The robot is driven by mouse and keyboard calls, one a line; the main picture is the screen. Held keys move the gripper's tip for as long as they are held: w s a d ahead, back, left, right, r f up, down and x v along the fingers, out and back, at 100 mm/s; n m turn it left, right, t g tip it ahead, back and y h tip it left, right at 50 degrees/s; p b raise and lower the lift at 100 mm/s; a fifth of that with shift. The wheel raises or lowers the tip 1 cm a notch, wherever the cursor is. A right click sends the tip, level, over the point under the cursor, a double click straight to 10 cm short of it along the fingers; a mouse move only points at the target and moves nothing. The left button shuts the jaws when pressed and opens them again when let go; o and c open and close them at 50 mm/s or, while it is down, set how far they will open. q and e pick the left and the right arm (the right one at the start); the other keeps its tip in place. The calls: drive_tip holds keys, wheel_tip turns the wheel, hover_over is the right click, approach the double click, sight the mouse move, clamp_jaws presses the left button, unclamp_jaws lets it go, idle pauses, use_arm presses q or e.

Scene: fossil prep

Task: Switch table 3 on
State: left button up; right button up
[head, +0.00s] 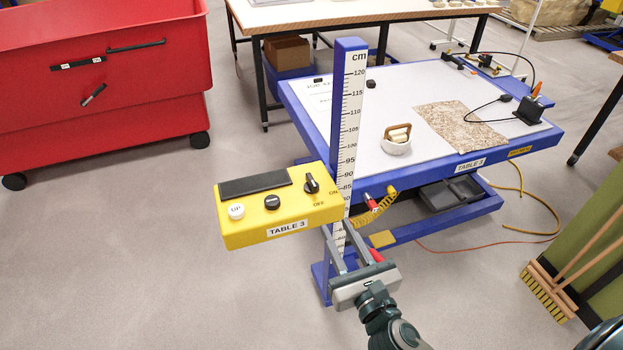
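The yellow control box (262,228) labelled TABLE 3 sits at the near left corner of the blue-framed table 3 (350,103), beside an upright cm scale (349,110). On its top are a black rotary switch (311,184) with ON and OFF marks, a white UP button (236,211), a black button (272,202) and a dark blank panel (255,185). The knob's exact setting is hard to tell. My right gripper (341,240) is open, its fingers pointing up just below and right of the box, in front of the scale post. I see nothing between the fingers. My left gripper is out of view.
A red wheeled bin (100,130) stands at left. A broom (547,290) leans at right. Floor left of the box is clear.

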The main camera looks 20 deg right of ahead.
sight(316, 188)
drive_tip(key=shift+w, duration=0.1)
drive_tip(key=w+p, duration=0.1)
drive_tip(key=w, duration=0.4)
drive_tip(key=w+p, duration=0.1)
drive_tip(key=w, duration=0.5)
drive_tip(key=w+p, duration=0.1)
drive_tip(key=w, duration=0.5)
drive_tip(key=shift+w+a+p, duration=0.15)
drive_tip(key=shift+a+p, duration=0.15)
drive_tip(key=shift+p, duration=0.1)
drive_tip(key=shift+c, duration=0.6)
clamp_jaws()
